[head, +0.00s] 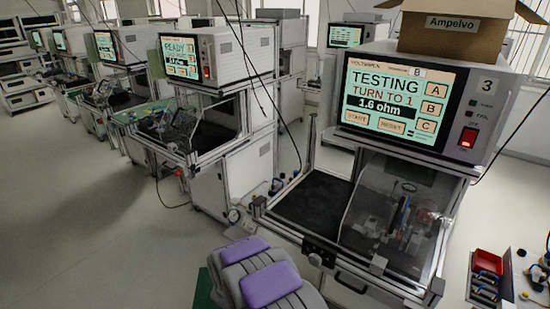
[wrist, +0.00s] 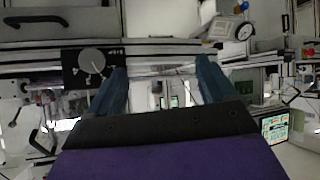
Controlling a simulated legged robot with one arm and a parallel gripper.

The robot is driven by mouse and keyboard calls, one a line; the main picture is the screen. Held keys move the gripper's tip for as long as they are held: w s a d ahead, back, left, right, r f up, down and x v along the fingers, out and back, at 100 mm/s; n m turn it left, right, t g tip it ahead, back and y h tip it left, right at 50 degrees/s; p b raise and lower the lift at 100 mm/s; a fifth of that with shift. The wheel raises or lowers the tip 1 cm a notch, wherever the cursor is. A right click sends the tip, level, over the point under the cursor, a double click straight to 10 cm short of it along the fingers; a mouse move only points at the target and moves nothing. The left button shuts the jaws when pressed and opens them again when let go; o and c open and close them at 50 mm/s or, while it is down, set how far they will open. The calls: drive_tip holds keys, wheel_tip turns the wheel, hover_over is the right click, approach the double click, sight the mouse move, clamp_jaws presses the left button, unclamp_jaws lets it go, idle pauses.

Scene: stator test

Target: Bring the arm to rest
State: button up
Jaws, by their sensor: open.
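My gripper (wrist: 160,62) shows in the wrist view, its two blue fingers apart with nothing between them. Its dark and purple body fills the bottom of that view. The fingertips overlap the front edge of a test station in the picture; I see no grip on anything. A round selector knob (wrist: 92,62) on a black plate appears left of the fingers. In the head view, grey and purple parts of mine (head: 270,284) are at the bottom centre, in front of the station; the fingers cannot be made out there. The knob (head: 318,259) sits on the station's front rail.
The station's tester (head: 425,105) reads "TESTING TURN TO 1" and "1.6 ohm". A clear cover (head: 385,200) stands over its bed, beside a black mat (head: 310,200). A cardboard box (head: 455,28) sits on top. A red bin (head: 487,268) is at lower right. Open floor (head: 110,230) lies left.

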drive_tip(key=s+r+n+g+y, duration=0.1)
drive_tip(key=s+r+g+y, duration=0.3)
drive_tip(key=r, duration=0.5)
drive_tip(key=s+r+n+g+y, duration=0.1)
drive_tip(key=s+r+y, duration=0.2)
drive_tip(key=s+r, duration=0.5)
drive_tip(key=s+d+r+g+h, duration=0.1)
drive_tip(key=s+d+r+g, duration=0.1)
drive_tip(key=s+d, duration=0.4)
drive_tip(key=s+d+r+g+h, duration=0.1)
drive_tip(key=s+d+r, duration=0.4)
drive_tip(key=s, duration=1.1)
drive_tip(key=s+d+r+g+h, duration=0.1)
drive_tip(key=s+d+r+g, duration=0.3)
drive_tip(key=s, duration=0.7)
drive_tip(key=d, duration=0.2)
drive_tip(key=shift+s+d+r+n, duration=0.25)
drive_tip(key=shift+s+d+n, duration=0.05)
drive_tip(key=shift+s, duration=0.05)
drive_tip(key=shift+w, duration=0.1)
